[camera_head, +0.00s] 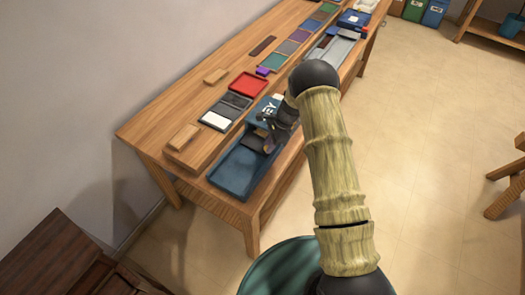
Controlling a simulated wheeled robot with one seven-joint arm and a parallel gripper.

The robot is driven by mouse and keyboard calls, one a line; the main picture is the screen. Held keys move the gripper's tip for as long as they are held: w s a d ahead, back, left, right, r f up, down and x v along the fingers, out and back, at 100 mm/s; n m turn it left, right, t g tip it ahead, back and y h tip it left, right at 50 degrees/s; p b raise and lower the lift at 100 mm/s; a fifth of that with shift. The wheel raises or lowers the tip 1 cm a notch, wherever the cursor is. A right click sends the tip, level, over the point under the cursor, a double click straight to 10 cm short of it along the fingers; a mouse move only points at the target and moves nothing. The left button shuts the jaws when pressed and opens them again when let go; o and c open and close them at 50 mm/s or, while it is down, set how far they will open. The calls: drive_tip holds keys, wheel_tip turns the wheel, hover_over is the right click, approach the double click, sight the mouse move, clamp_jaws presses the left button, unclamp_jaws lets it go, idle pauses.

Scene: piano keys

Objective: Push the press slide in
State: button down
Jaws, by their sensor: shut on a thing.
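A blue press (264,107) with white lettering stands at the near end of a long wooden bench. A dark blue tray (236,174), which looks like the press slide, sticks out toward the near end of the bench. My gripper (269,143) is at the far end of this tray, just in front of the press. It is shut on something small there. My arm and the gripper hide the held thing, so I cannot tell exactly what it is. A brown piece (253,141) shows beside the fingers.
A raised wooden shelf (200,148) runs along the bench, with a white pad (215,121), a red tray (249,85) and several coloured trays. Wooden blocks lie beside them. A dark wooden cabinet (55,262) is at lower left.

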drive_tip(key=shift+w+d+r, duration=0.15)
drive_tip(key=shift+w+d, duration=0.05)
drive_tip(key=shift+w, duration=0.15)
drive_tip(key=c, duration=1.2)
unclamp_jaws()
